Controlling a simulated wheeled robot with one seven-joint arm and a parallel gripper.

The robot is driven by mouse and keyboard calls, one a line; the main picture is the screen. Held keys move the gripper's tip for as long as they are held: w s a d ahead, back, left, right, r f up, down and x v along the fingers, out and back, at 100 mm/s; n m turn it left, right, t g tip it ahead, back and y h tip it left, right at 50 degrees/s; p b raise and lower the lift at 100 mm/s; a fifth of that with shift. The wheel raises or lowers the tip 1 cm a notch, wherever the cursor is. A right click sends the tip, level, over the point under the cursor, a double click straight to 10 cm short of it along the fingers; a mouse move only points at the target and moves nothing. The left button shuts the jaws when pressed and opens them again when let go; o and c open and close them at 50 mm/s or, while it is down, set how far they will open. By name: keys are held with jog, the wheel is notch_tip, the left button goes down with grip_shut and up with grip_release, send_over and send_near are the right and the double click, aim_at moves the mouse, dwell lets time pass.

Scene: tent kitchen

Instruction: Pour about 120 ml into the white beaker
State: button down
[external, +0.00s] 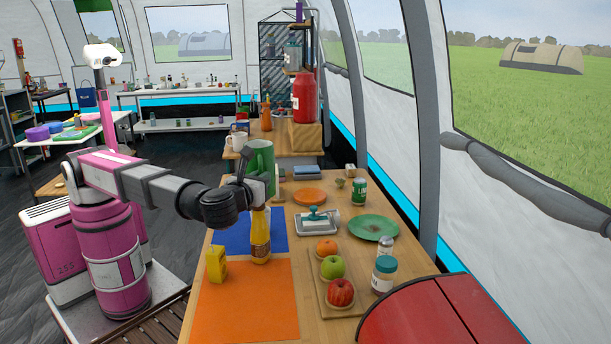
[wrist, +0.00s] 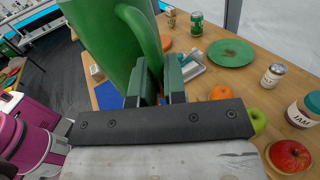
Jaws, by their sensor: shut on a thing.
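My gripper (external: 247,172) is shut on the handle of a green jug (external: 263,158). In the external view the jug looks about upright, above the table behind the blue mat (external: 238,238). In the wrist view my gripper (wrist: 160,80) has a finger on each side of the jug's handle, and the jug (wrist: 103,42) fills the upper left. What is inside the jug is hidden. I cannot make out the white beaker for certain; a white vessel (external: 239,141) stands on the table behind, and my arm and the jug hide part of the near table.
A bottle (external: 261,240) of orange liquid and a yellow carton (external: 216,265) stand near the arm. To the right are a fruit board (external: 319,292), jars, a butter dish (external: 317,220), a green plate (external: 374,227) and a can (external: 359,191). The orange mat (external: 246,308) is mostly clear.

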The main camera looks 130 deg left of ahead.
aim_at(258, 152)
jog(key=shift+r, duration=0.1)
dwell(0.3)
jog(key=shift+s+a+r+n+h, duration=0.15)
jog(key=shift+r+n+h, duration=0.1)
jog(key=shift+r+h, duration=0.15)
jog(key=shift+s+a+r+n+h, duration=0.1)
jog(key=shift+r+n+h, duration=0.2)
jog(key=shift+r, duration=0.15)
jog(key=shift+s+a+r+n+t+h, duration=0.2)
jog(key=shift+s+r+n+t+h, duration=0.1)
jog(key=shift+r+h, duration=0.2)
jog(key=shift+s+a+r+n+t+h, duration=0.25)
jog(key=shift+r+h, duration=0.15)
jog(key=shift+r, duration=0.1)
jog(key=shift+s+a+r+n+t+h, duration=0.6)
jog(key=shift+s+a+r+t+h, duration=0.3)
jog(key=shift+s+h, duration=0.25)
jog(key=shift+s+a+r+n+t+h+p, duration=0.2)
jog(key=shift+s+a+r+n+t+h, duration=0.15)
jog(key=shift+t+h, duration=0.3)
jog(key=shift+s+a+r+n+t+h+p, duration=0.2)
jog(key=shift+s+a+r+n+t+h, duration=0.15)
jog(key=shift+h, duration=0.45)
jog(key=shift+s+a+r+t+h, duration=0.1)
jog(key=shift+t+h, duration=0.2)
jog(key=shift+t, duration=0.05)
jog(key=shift+s+a+f+n+t+h+p, duration=0.25)
jog(key=shift+f+n+t+h+p, duration=0.05)
jog(key=shift+f+n+h+p, duration=0.15)
